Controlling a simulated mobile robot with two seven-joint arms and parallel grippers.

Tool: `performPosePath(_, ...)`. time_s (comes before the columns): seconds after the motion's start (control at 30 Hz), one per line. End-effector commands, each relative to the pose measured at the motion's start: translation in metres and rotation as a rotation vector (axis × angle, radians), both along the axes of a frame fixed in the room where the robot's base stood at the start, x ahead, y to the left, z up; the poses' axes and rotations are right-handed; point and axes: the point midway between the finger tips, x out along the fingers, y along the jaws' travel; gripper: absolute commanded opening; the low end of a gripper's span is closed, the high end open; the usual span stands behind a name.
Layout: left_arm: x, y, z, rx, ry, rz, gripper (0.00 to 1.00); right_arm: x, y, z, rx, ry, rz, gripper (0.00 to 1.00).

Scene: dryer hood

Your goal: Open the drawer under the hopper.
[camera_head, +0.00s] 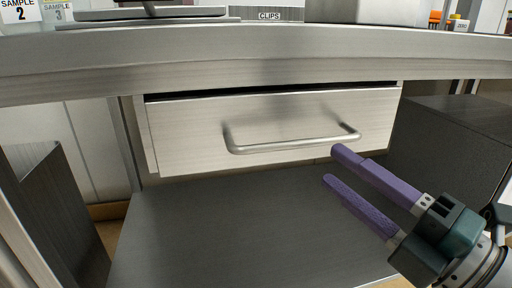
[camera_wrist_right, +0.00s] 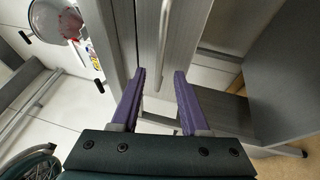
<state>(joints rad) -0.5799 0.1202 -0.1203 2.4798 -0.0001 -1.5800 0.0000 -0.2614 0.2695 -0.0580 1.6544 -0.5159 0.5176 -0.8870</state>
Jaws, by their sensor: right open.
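My right gripper (camera_head: 335,165), with purple fingers, is open and empty, just below and beside the right end of the handle. In the right wrist view the handle (camera_wrist_right: 164,40) runs down toward the gap between the fingertips (camera_wrist_right: 160,74); I cannot tell whether they touch it. The hopper is not clearly identifiable. My left gripper is out of view.
The worktop edge (camera_head: 260,52) overhangs the drawer. A dark lower shelf or panel (camera_head: 230,225) lies below, with a dark cabinet (camera_head: 455,140) at right. A bin labelled CLIPS (camera_head: 270,14) stands on top. A clear bowl (camera_wrist_right: 55,20) shows in the wrist view.

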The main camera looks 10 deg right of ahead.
Motion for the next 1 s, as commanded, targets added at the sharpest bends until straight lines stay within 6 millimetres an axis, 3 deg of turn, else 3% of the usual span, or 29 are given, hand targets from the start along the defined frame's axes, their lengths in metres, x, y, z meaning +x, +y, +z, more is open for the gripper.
performPosePath(0.33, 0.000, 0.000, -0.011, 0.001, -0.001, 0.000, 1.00, 0.056, 0.026, 0.010, 0.002, 0.000, -0.001, 0.45)
performPosePath(0.5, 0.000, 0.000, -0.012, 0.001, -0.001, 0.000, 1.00, 0.066, 0.031, 0.013, 0.002, 0.001, -0.001, 0.45)
performPosePath(0.77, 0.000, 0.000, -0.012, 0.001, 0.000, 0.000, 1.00, 0.067, 0.031, 0.013, 0.002, 0.003, -0.001, 0.45)
performPosePath(1.0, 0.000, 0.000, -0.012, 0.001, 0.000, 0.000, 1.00, 0.067, 0.031, 0.013, 0.002, 0.002, -0.001, 0.18)
